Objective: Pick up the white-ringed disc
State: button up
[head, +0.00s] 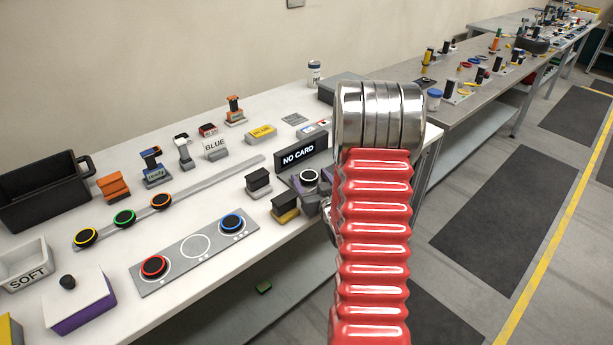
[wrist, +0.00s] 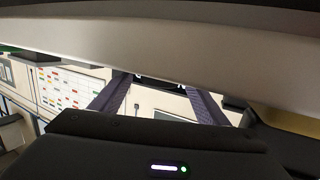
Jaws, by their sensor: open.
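The white-ringed disc (head: 309,175) is a dark disc with a pale ring, near the front right of the white bench in the head view. Grey and purple parts sit close around it; I cannot tell whether they are a stand or my fingers. My gripper (wrist: 157,84) shows in the wrist view with two purple ribbed fingers spread apart, and nothing shows clearly between them. My red and silver arm hides part of the bench right of the disc. I cannot make out the disc in the wrist view.
A grey panel (head: 185,275) holds a red-ringed disc (head: 154,266) and a blue-ringed disc (head: 232,222). Two black-topped blocks (head: 286,206) stand left of the white-ringed disc. A NO CARD display (head: 300,154) stands behind it. A pale beam (wrist: 150,60) crosses the wrist view.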

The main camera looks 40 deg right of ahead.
jog(key=shift+c, duration=0.4)
jog(key=c, duration=1)
